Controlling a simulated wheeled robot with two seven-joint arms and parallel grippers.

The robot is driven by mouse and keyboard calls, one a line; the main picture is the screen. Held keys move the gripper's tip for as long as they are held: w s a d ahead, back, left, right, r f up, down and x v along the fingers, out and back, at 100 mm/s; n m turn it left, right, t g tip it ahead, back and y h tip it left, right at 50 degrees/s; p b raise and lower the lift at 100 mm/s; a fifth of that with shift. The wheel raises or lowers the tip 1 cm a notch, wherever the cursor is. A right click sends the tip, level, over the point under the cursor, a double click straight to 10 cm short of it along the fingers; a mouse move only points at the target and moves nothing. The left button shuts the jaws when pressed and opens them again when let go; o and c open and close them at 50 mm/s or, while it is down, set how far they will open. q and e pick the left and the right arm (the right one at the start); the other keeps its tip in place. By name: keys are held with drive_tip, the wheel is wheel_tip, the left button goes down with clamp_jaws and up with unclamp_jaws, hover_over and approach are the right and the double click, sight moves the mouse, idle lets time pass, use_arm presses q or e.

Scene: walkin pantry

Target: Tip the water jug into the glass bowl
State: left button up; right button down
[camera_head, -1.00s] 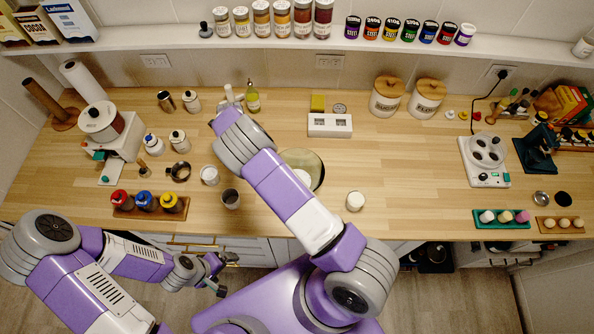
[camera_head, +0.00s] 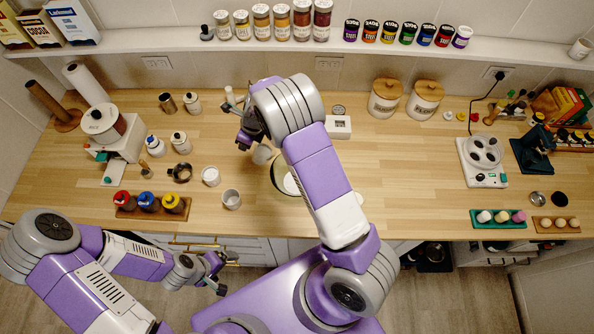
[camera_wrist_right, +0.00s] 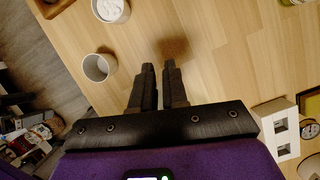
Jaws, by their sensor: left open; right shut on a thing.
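The rim of a round glass bowl (camera_head: 276,176) shows on the counter, mostly hidden behind my right arm; a white patch shows inside it. My right gripper (camera_head: 243,142) is above the counter, up and left of the bowl. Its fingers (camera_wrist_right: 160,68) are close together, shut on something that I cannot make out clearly. A brownish blurred patch (camera_wrist_right: 175,48) shows just beyond the fingertips. A pale grey rounded shape (camera_head: 262,154) is beside the gripper; I cannot tell whether it is the water jug. My left gripper (camera_head: 224,273) is open and empty, low in front of the counter.
A grey cup (camera_head: 231,199) and a white-filled cup (camera_head: 211,176) stand left of the bowl. A rack of colored bottles (camera_head: 150,205) is near the front edge. A white box (camera_head: 338,127) and two lidded canisters (camera_head: 402,98) stand behind.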

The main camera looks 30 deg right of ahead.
sight(263, 142)
drive_tip(key=shift+s+d+r+t+y, duration=0.7)
drive_tip(key=shift+s+d+r, duration=0.1)
drive_tip(key=shift+r, duration=0.25)
drive_tip(key=s+t+y+b, duration=0.1)
drive_tip(key=s+d+r+t+y+b, duration=0.1)
drive_tip(key=s+d+t+b, duration=0.1)
drive_tip(key=b, duration=0.1)
drive_tip(key=shift+d+r+y, duration=0.25)
drive_tip(key=shift+y, duration=0.15)
drive_tip(key=shift+s+d+f+t+y+b, duration=0.15)
drive_tip(key=shift+t+b, duration=0.1)
drive_tip(key=shift+b, duration=0.45)
drive_tip(key=shift+d+r+t+y+b, duration=0.15)
drive_tip(key=shift+t+b, duration=0.1)
drive_tip(key=shift+b, duration=0.45)
drive_tip(key=shift+s+d+f+t+y+b, duration=0.3)
drive_tip(key=shift+s+d+t+y+b, duration=0.25)
drive_tip(key=shift+b, duration=1.55)
drive_tip(key=shift+s+d+f+t+y+b, duration=0.3)
drive_tip(key=shift+t+y+b, duration=0.35)
drive_tip(key=shift+b, duration=1.45)
drive_tip(key=shift+s, duration=0.2)
